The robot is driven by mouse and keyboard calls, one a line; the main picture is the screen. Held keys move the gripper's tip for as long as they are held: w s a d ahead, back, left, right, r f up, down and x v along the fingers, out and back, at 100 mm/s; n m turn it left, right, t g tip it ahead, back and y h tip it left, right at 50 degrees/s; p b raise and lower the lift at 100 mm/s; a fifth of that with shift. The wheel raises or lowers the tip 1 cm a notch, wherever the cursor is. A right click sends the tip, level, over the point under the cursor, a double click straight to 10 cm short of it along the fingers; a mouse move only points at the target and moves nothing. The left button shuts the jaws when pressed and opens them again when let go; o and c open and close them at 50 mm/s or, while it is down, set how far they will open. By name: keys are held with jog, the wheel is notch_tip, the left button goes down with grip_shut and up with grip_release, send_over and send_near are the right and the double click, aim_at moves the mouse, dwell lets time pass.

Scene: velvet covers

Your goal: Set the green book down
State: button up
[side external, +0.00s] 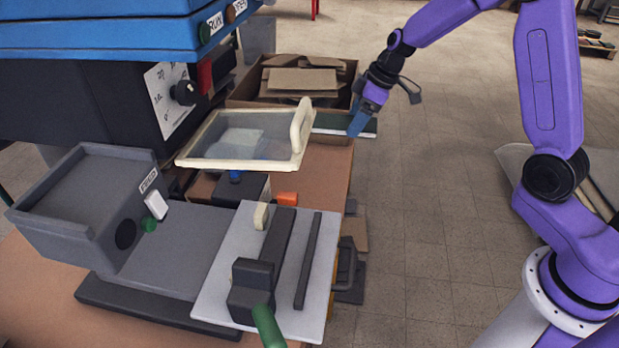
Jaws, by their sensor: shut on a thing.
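The green book (328,121) lies flat and level at the far end of the brown work surface, just behind the cream-handled frame. Its left part is hidden by that frame, and its right end sticks out past the surface's edge. My gripper (357,124) comes down from the upper right. Its blue fingers are shut on the book near the right end. I cannot tell whether the book rests on the surface or is held just above it.
The cream frame with a clear pane (235,163) and upright handle stands close in front of the book. A cardboard box (245,90) with flat pieces sits behind it. A grey-white board (215,290) with dark bars is nearer.

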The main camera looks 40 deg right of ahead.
notch_tip(320, 180, down, 15)
send_over(314, 184)
jog(key=s+d, duration=0.1)
jog(key=f, duration=1)
jog(key=shift+s+f, duration=0.1)
jog(key=shift+s, duration=0.1)
jog(key=shift+w+f, duration=0.15)
jog(key=shift+f, duration=1.65)
jog(key=shift+f, duration=0.15)
jog(key=o, duration=1.1)
